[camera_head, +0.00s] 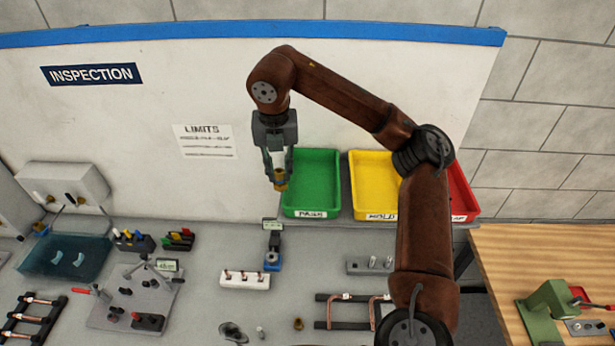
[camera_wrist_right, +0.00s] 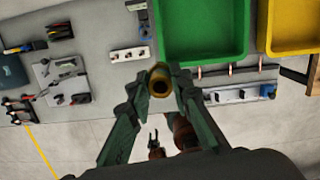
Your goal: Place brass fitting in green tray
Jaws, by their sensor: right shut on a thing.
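The brass fitting (camera_head: 281,180) is a short yellow-gold hollow piece. My right gripper (camera_head: 279,172) is shut on it and holds it up in the air, just left of the green tray (camera_head: 316,183) in the head view. In the right wrist view the fitting (camera_wrist_right: 160,82) sits between the two green fingertips, with its open bore facing the camera. The green tray (camera_wrist_right: 203,48) lies beyond and to the right of the fitting there, and its visible floor looks empty. The left gripper does not show in the head view.
A yellow tray (camera_head: 373,182) and a red tray (camera_head: 462,192), partly behind my right arm, stand right of the green one. A small stand with a blue base (camera_head: 272,262) and a white block (camera_head: 245,279) are in front. Another small brass piece (camera_head: 298,323) lies near the front.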

